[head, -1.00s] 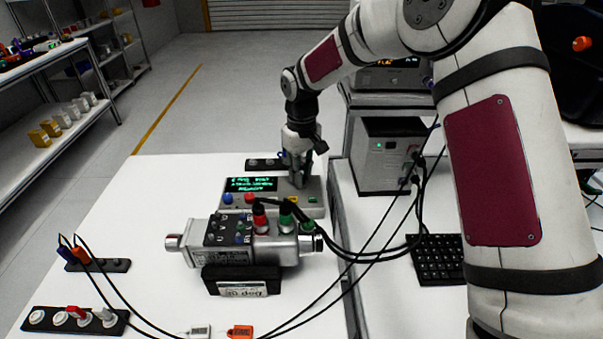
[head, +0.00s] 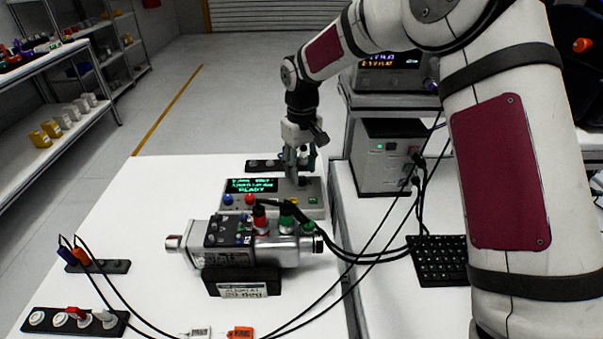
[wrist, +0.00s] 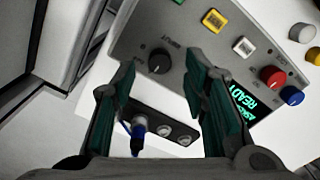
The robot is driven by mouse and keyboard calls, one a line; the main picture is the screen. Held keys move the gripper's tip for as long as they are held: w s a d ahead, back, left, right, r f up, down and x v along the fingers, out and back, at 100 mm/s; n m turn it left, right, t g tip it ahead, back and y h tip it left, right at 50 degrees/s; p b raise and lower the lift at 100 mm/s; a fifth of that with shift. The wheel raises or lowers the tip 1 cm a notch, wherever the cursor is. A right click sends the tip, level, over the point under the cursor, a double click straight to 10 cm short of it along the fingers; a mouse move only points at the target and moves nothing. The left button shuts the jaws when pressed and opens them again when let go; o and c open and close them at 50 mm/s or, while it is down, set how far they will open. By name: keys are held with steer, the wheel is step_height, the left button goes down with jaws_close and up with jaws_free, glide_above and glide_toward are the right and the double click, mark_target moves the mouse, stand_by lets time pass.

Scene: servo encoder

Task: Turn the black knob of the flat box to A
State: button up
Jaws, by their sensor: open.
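The flat grey box (head: 318,205) lies on the white table behind the silver motor, with a green-lit display (head: 250,186). Its round black knob (wrist: 159,61) shows in the wrist view near a blurred printed label; I cannot make out where its pointer stands. The knob is a small dark spot (head: 302,181) in the head view. My gripper (wrist: 160,68) is open, its two teal-padded fingers apart on either side of the knob in the wrist view. In the head view my gripper (head: 291,172) is just above the box's right part, apparently clear of the knob.
The silver motor (head: 285,252) with red and green plugs and black cables stands in front of the box. A black socket strip (head: 262,165) lies behind it. Yellow (wrist: 213,20), white (wrist: 244,46), red and blue buttons sit near the knob.

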mark_target(301, 178)
step_height(301, 178, up, 10)
steer(key=shift+f, duration=0.15)
stand_by(0.3)
steer(key=s+d+r+m+t+h, duration=0.1)
steer(key=s+d+r+m, duration=0.1)
steer(key=s+d+r, duration=0.55)
steer(key=s+d+r+m+t, duration=0.1)
steer(key=s+d+r, duration=0.3)
steer(key=s, duration=0.6)
steer(key=s+d+f+m+t+p, duration=0.1)
steer(key=s+d+m, duration=0.1)
steer(key=s, duration=0.8)
steer(key=s+d+m+t+y, duration=0.1)
steer(key=s+d, duration=0.2)
steer(key=s, duration=0.6)
steer(key=shift+s+d+f+m+p, duration=0.4)
